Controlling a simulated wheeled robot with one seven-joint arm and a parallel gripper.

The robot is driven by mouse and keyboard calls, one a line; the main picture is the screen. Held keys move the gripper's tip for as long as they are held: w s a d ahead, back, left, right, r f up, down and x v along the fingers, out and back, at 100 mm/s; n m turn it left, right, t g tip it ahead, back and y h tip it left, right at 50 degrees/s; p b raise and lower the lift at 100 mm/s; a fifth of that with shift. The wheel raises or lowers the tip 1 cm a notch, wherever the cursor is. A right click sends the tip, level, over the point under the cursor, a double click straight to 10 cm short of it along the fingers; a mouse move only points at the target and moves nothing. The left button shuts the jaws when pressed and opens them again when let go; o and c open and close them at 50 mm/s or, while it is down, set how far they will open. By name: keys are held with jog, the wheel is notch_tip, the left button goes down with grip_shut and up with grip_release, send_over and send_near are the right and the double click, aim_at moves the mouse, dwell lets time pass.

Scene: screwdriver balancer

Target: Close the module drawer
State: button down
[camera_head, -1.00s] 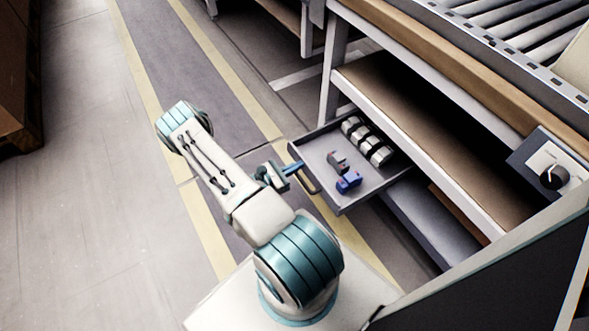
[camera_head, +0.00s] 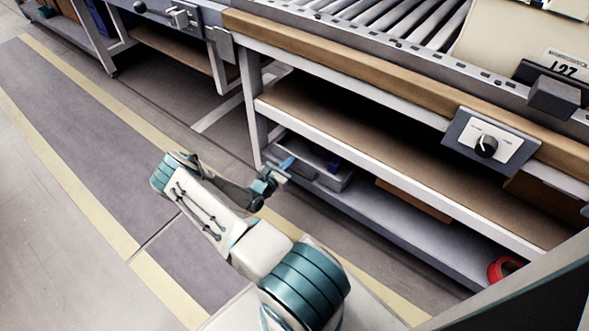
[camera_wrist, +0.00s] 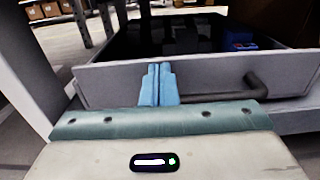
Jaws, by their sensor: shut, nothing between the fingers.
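The module drawer (camera_head: 340,183) is a grey open-topped tray on the low level of the workbench, mostly under the brown shelf. Its front panel (camera_wrist: 210,73) and dark bar handle (camera_wrist: 255,88) show in the wrist view. My gripper (camera_head: 288,163) is at the drawer's front; its blue fingers (camera_wrist: 158,70) are shut with nothing between them. The fingertips overlap the front panel left of the handle's right end; I cannot tell whether they touch. A blue item (camera_wrist: 238,40) lies inside the drawer. The rest of its contents is dark or hidden.
The brown shelf (camera_head: 370,140) and a white bench leg (camera_head: 251,110) stand close to my gripper. A control box with a black knob (camera_head: 486,145) is at the right. A red ring (camera_head: 505,268) lies on the lower level. The striped floor at left is clear.

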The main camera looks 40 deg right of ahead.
jog(key=shift+w+d+r, duration=0.1)
jog(key=shift+w+d, duration=0.1)
jog(key=shift+d, duration=0.35)
jog(key=shift+d, duration=0.15)
jog(key=s+a+p, duration=0.2)
jog(key=a+p, duration=0.2)
jog(key=a, duration=1)
jog(key=shift+s+a, duration=0.2)
jog(key=shift+a, duration=0.1)
